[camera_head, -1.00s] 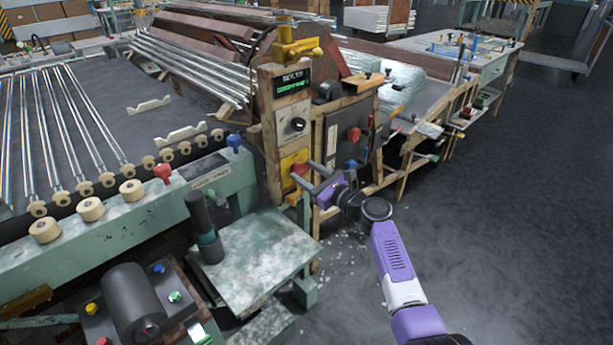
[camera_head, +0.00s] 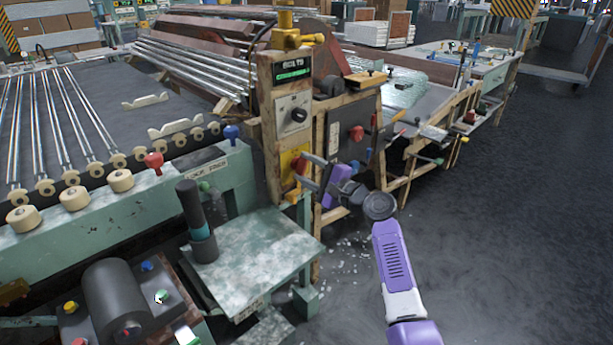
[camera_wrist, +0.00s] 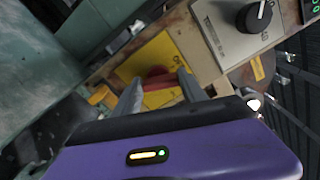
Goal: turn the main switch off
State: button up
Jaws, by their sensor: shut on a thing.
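The main switch (camera_head: 298,165) is a red handle on a yellow plate, low on the wooden control post. In the wrist view the red handle (camera_wrist: 157,78) shows between the fingertips, in front of the yellow plate (camera_wrist: 134,66). My gripper (camera_head: 304,171) reaches the switch from the right, and its two grey fingers (camera_wrist: 157,88) are shut on the red handle. The fingers partly hide the handle in both views.
Above the switch are a black knob (camera_head: 299,115) on a grey plate and a green-lit display (camera_head: 293,70). A green metal table (camera_head: 255,245) stands below and left. A grey cabinet with a red knob (camera_head: 356,132) is behind my gripper. Open floor lies right.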

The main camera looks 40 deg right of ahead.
jog(key=shift+a+f+n+b, duration=0.1)
jog(key=shift+f+n+b, duration=0.05)
jog(key=shift+n+b, duration=1.8)
jog(key=shift+n+p, duration=0.3)
jog(key=shift+n, duration=0.15)
jog(key=o, duration=1.4)
jog(key=shift+c, duration=0.2)
jog(key=shift+s, duration=0.1)
jog(key=s+p, duration=0.1)
jog(key=s, duration=0.6)
jog(key=shift+s, duration=0.35)
